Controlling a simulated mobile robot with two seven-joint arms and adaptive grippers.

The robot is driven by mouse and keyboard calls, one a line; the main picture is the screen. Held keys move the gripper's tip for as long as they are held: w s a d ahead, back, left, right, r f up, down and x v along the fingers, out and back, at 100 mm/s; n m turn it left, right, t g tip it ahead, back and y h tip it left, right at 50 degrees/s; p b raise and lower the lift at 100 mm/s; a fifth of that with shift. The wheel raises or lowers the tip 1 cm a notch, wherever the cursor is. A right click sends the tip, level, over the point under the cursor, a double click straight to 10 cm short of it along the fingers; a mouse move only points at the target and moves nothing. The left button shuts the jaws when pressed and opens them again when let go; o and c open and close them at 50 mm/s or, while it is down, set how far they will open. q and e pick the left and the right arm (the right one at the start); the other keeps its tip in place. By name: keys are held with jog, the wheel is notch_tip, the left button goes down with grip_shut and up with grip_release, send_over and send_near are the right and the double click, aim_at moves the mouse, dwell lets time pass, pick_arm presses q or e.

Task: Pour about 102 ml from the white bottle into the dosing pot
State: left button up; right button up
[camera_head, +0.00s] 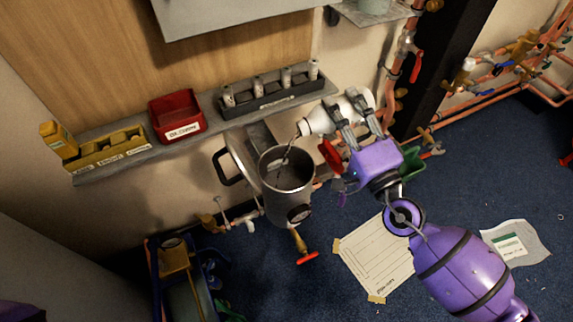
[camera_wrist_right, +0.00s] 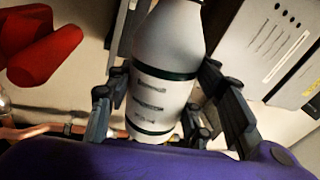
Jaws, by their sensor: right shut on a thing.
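The white bottle (camera_head: 320,122) is tipped nearly on its side, with its mouth to the left, above the dosing pot. My right gripper (camera_head: 356,116) is shut around the bottle's body. In the right wrist view, the fingers of the right gripper (camera_wrist_right: 168,100) lie on both sides of the labelled bottle (camera_wrist_right: 165,45). The dosing pot (camera_head: 298,206) is an open grey metal cylinder with a black handle and a gauge. A thin dark stream runs from the bottle's mouth down into the pot. The liquid level inside is hard to tell. My left gripper is not in view.
Copper pipes run at right. A paper sheet (camera_head: 375,258) lies on the blue floor.

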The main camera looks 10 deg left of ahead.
jog(key=shift+w+d+n, duration=0.3)
jog(key=shift+d+n, duration=0.2)
jog(key=shift+n, duration=0.1)
jog(key=shift+w+d+y, duration=0.1)
jog(key=shift+d+y, duration=0.05)
jog(key=shift+y, duration=0.15)
jog(key=shift+n, duration=0.3)
jog(key=shift+f+n+g, duration=0.1)
jog(key=shift+n+g, duration=0.2)
jog(key=shift+n, duration=0.1)
